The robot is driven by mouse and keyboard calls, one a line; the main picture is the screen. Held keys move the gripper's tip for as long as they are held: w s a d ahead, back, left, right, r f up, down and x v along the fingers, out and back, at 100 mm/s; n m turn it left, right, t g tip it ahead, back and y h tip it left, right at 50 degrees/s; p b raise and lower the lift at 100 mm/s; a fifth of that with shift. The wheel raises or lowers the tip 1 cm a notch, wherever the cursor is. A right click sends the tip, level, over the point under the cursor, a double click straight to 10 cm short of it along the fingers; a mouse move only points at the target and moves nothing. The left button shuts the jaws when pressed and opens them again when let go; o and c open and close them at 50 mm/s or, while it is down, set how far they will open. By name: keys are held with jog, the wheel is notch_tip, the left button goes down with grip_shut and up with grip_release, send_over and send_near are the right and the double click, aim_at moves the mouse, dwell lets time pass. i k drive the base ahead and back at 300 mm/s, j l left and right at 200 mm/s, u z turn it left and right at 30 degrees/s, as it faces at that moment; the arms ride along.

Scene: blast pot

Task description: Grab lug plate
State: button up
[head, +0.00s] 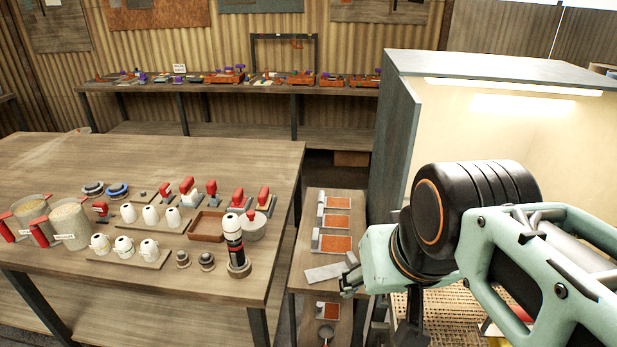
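A flat pale grey plate (325,272), which looks like the lug plate, shows over the narrow side table, slightly slanted. My gripper (350,279) is at the plate's right end, small and partly hidden by my own wrist. The fingers appear to meet or overlap the plate's end. I cannot tell whether they are closed on it, or whether the plate lies on the table or is just above it.
The narrow side table (305,305) also bears orange-faced plates (337,202) and a small round cup (326,332). A lit cabinet (395,130) stands close on the right.

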aim_at(321, 244)
jog(key=z, duration=0.6)
jog(key=j+z, duration=0.2)
jog(key=z, duration=0.3)
jog(key=j+z, duration=0.25)
jog(key=z, duration=0.25)
jog(key=j+z, duration=0.25)
jog(key=k+j+z, duration=0.15)
jog(key=j+z, duration=0.15)
jog(key=j, duration=0.15)
jog(key=k+j+z, duration=0.1)
jog(key=j, duration=0.25)
jog(key=k+j+z, duration=0.1)
jog(key=j, duration=0.25)
jog(key=k, duration=0.1)
